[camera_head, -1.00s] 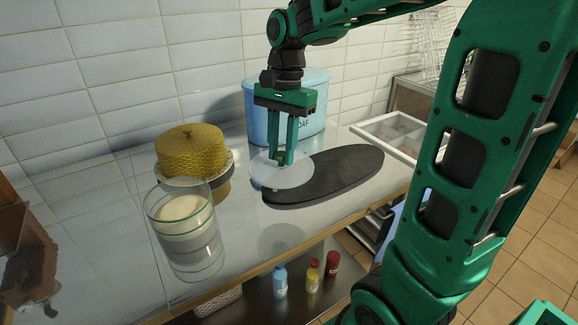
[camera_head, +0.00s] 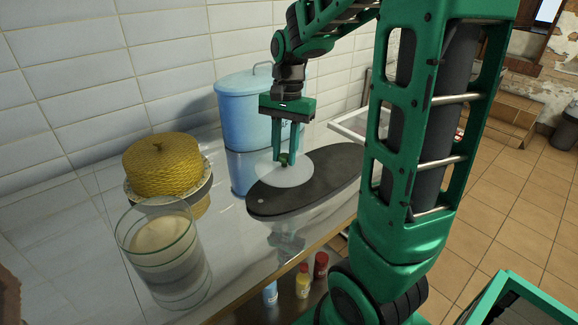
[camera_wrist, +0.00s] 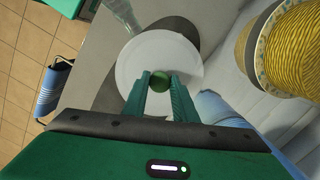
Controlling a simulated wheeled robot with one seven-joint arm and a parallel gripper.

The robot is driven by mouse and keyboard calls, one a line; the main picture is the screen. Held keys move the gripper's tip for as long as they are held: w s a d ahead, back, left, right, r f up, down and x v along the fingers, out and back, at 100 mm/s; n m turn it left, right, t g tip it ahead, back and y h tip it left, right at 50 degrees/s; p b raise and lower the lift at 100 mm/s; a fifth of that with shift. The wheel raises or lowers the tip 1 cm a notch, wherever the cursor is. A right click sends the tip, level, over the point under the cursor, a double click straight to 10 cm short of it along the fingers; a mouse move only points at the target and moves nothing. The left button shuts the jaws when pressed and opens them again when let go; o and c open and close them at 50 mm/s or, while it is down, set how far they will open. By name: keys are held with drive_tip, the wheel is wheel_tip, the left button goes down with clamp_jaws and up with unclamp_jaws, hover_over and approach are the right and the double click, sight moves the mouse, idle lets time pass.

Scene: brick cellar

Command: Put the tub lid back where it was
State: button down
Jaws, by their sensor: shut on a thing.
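The tub lid (camera_head: 296,174) is a pale, translucent round disc with a small green knob. My gripper (camera_head: 285,157) is shut on that knob and holds the lid level, over the back left part of a dark oval board (camera_head: 330,178). I cannot tell whether the lid touches the board. In the wrist view the lid (camera_wrist: 135,65) shows below my fingertips (camera_wrist: 160,82), with the knob between them. An open glass tub (camera_head: 160,262) with whitish contents stands at the front left of the counter. A blue lidded bin (camera_head: 240,115) stands just behind my gripper.
A yellow woven, cake-shaped thing (camera_head: 162,165) sits on a plate left of the bin. A pale divided tray (camera_head: 350,125) lies behind my arm. Several bottles (camera_head: 303,283) stand on a lower shelf. The counter between the glass tub and the board is clear.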

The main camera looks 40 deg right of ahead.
drive_tip(key=shift+s+d+f, duration=0.1)
drive_tip(key=shift+d+f, duration=0.65)
drive_tip(key=shift+d, duration=0.35)
drive_tip(key=shift+f, duration=1.9)
drive_tip(key=c, duration=1.4)
unclamp_jaws()
drive_tip(key=shift+f, duration=0.1)
drive_tip(key=shift+c, duration=0.2)
